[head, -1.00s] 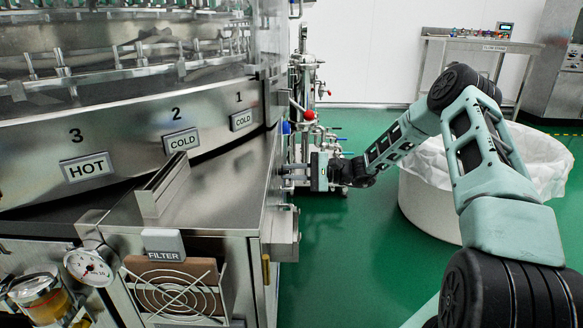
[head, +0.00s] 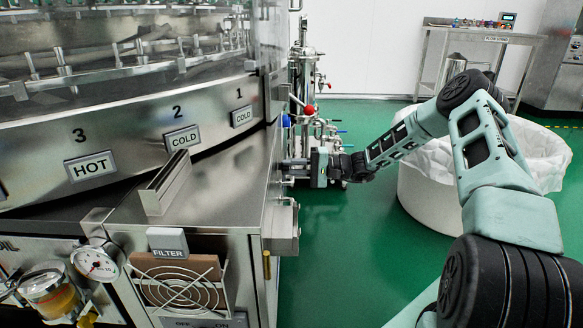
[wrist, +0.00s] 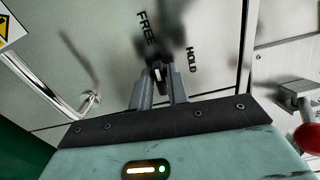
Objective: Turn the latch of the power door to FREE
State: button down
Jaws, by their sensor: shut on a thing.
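My gripper (wrist: 159,75) is at the steel panel (wrist: 110,60) of the machine. In the wrist view its two grey fingers are shut on the latch (wrist: 157,74), a small part between the fingertips. The fingers and dark shapes around it hide most of the latch, so its exact angle is hard to tell. The black word FREE (wrist: 147,28) is above and slightly left of the fingertips, and HOLD (wrist: 192,59) is to their right. In the head view my gripper (head: 296,165) reaches the right side of the machine; the latch is not visible there.
In the wrist view a bent steel handle (wrist: 70,105) is left of the fingers, and a red knob (wrist: 308,138) is at the right edge. In the head view a white-lined bin (head: 425,205) stands behind my arm. Green floor is clear in front.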

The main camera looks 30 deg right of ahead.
jog(key=c, duration=1.5)
grip_release()
jog(key=shift+p+v, duration=2.9)
jog(key=shift+v, duration=5.85)
